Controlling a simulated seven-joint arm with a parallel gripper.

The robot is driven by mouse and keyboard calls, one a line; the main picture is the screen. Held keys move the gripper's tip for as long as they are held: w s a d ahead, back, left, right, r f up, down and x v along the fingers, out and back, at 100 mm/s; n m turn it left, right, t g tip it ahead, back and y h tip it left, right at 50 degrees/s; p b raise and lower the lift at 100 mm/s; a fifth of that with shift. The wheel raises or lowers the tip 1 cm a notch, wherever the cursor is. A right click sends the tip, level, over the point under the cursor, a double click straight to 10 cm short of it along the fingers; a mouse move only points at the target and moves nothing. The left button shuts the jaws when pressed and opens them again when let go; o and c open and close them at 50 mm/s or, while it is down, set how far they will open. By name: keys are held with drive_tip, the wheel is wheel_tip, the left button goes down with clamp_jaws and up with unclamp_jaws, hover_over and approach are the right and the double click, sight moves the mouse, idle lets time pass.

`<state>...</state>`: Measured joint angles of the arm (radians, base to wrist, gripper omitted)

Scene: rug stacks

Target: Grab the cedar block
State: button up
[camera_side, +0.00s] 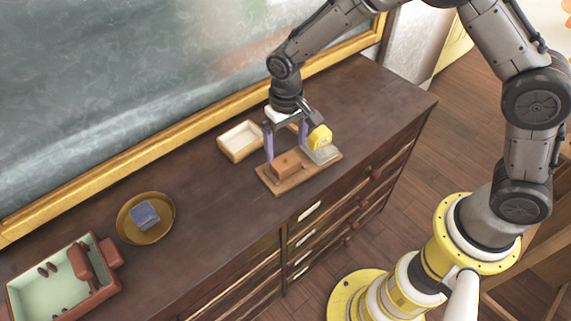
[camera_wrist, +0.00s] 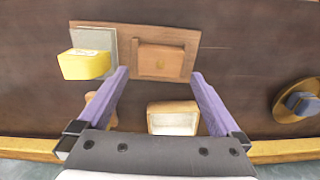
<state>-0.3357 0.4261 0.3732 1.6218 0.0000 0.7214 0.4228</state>
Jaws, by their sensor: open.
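The reddish-brown block (camera_side: 286,163), which looks like the cedar block, sits on a flat wooden board (camera_side: 270,184) on the dark cabinet top. In the wrist view the block (camera_wrist: 160,62) lies flat on the board (camera_wrist: 187,35), just ahead of the fingertips and roughly centred between them. My gripper (camera_side: 287,153) has two purple fingers pointing down, spread apart and empty. In the wrist view my gripper (camera_wrist: 160,74) shows a wide gap between the fingers. Whether the fingertips reach down beside the block is hard to tell.
On the same board, a yellow block (camera_wrist: 85,65) stands at a grey slab (camera_wrist: 97,38), close to one finger. A cream tray (camera_side: 241,141) lies behind. A round brown dish (camera_side: 125,221) holds a blue block (camera_side: 145,214). A green-lined case (camera_side: 42,290) is at lower left.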

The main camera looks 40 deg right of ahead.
sight(285, 161)
drive_tip(key=shift+w+f, duration=0.1)
drive_tip(key=shift+f, duration=2.65)
drive_tip(key=c, duration=1.1)
drive_tip(key=shift+r, duration=0.1)
